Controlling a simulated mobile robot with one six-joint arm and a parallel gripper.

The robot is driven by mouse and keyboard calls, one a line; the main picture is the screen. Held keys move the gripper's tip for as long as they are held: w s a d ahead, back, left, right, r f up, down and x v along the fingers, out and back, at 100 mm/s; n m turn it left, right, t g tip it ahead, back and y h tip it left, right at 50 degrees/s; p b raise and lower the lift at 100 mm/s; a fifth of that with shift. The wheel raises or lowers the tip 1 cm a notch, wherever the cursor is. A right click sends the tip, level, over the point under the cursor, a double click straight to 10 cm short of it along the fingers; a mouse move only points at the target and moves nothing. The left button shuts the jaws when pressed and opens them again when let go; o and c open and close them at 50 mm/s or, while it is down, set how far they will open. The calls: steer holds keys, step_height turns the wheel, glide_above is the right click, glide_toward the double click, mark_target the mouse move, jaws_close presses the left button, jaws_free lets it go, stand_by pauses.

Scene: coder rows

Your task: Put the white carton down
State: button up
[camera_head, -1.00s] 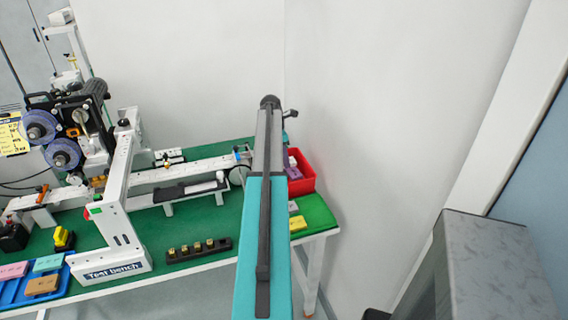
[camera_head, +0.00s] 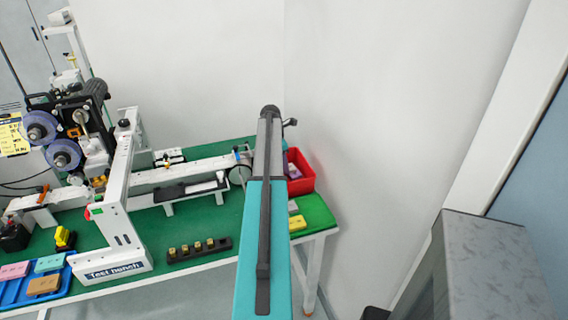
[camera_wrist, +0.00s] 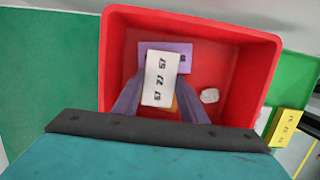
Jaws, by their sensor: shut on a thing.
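The white carton (camera_wrist: 160,78), with dark printed marks, is between the two fingers of my gripper (camera_wrist: 158,100) in the wrist view. The gripper is shut on it. The carton shows over the inside of a red bin (camera_wrist: 245,75); whether it touches anything below I cannot tell. In the head view the red bin (camera_head: 307,184) is at the table's right end, partly behind my arm. My gripper and the white carton are hidden there by the arm.
The bin holds a purple block (camera_wrist: 184,52), a small whitish lump (camera_wrist: 209,95) and something orange, mostly covered. A yellow block (camera_wrist: 286,127) lies outside the bin. The test bench (camera_head: 115,240) and a dark holder (camera_head: 199,250) stand to the left on the green table.

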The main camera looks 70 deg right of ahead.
steer(key=shift+f, duration=0.2)
steer(key=o, duration=0.8)
steer(key=shift+c, duration=0.2)
steer(key=shift+r, duration=0.1)
step_height(320, 180, up, 12)
steer(key=w+a+b, duration=0.1)
steer(key=w+b, duration=0.1)
steer(key=shift+a, duration=0.25)
steer(key=shift+s, duration=0.1)
stand_by(0.4)
